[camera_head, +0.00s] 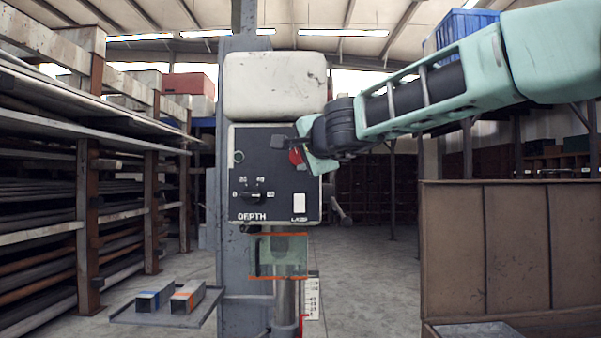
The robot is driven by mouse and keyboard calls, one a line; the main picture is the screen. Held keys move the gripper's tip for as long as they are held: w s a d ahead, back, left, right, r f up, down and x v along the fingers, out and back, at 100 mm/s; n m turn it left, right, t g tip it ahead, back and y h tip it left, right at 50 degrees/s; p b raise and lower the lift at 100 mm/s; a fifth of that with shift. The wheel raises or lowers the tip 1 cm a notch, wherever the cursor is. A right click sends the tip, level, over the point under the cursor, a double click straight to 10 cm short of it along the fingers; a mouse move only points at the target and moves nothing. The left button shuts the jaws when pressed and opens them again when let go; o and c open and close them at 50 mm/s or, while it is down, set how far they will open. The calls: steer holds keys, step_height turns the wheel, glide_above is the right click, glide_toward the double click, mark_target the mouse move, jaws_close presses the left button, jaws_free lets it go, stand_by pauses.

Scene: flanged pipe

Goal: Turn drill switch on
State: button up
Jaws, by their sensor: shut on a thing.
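The drill press has a dark control panel (246,174) below a worn white head cover (275,86). The panel carries a depth dial (254,196), a white lamp switch (299,203) and a small round green-rimmed button (239,156). A red drill switch (295,156) shows at the panel's upper right, partly hidden by my gripper. My gripper (291,144) reaches in from the right and is shut on the red switch. Its fingertips are small and dark here, and the exact contact is hard to see.
A clear guard with orange edges (279,256) hangs below the panel around the metal column. A grey side tray (128,316) with two small blocks is at lower left. Pipe racks (92,220) line the left, and a brown bin (515,250) stands at right.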

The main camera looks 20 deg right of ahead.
steer(key=f+m+t+b, duration=0.1)
steer(key=m+b, duration=0.2)
steer(key=b, duration=0.3)
steer(key=shift+f, duration=0.2)
steer(key=m+t+b, duration=0.1)
steer(key=m+b, duration=0.2)
steer(key=b, duration=0.3)
steer(key=shift+f+m+t, duration=0.15)
steer(key=shift+m+t, duration=0.25)
steer(key=m+t+b, duration=0.1)
steer(key=m+b, duration=0.2)
steer(key=b, duration=0.2)
steer(key=shift+a+m+h, duration=0.1)
steer(key=shift+m+h, duration=0.2)
steer(key=shift+h, duration=0.1)
steer(key=shift+r+m+t+h+b, duration=0.25)
steer(key=shift+m+h+b, duration=0.35)
steer(key=shift+m+b, duration=0.7)
steer(key=o, duration=1)
steer(key=shift+r, duration=0.1)
